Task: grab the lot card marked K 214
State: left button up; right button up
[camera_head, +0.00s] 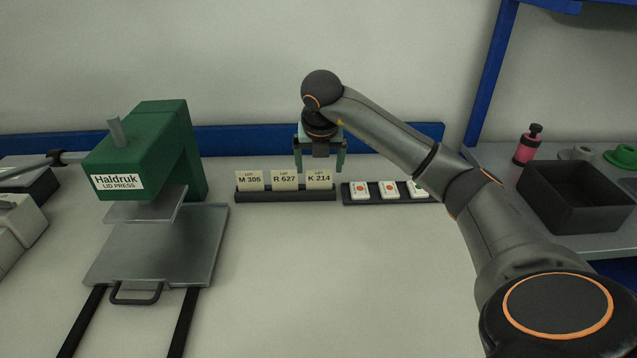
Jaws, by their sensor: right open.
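The lot card marked K 214 (319,181) stands upright at the right end of a dark card holder (285,196). Beside it stand the cards R 627 (284,181) and M 305 (250,181). My right gripper (319,170) is open, pointing down, with its two green fingers to the left and right of the K 214 card's upper part. Whether the fingers touch the card cannot be told. My left gripper is not in view.
A green Haldruk lid press (150,150) with a metal plate stands at left. A dark strip (391,200) with white pieces lies right of the holder. A black bin (577,196) and a pink bottle (526,150) are at right. The front middle of the table is clear.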

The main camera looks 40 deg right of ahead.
aim_at(319, 174)
jog(key=shift+x, duration=2.8)
jog(key=shift+c, duration=0.4)
jog(key=c, duration=1)
jog(key=shift+r, duration=0.15)
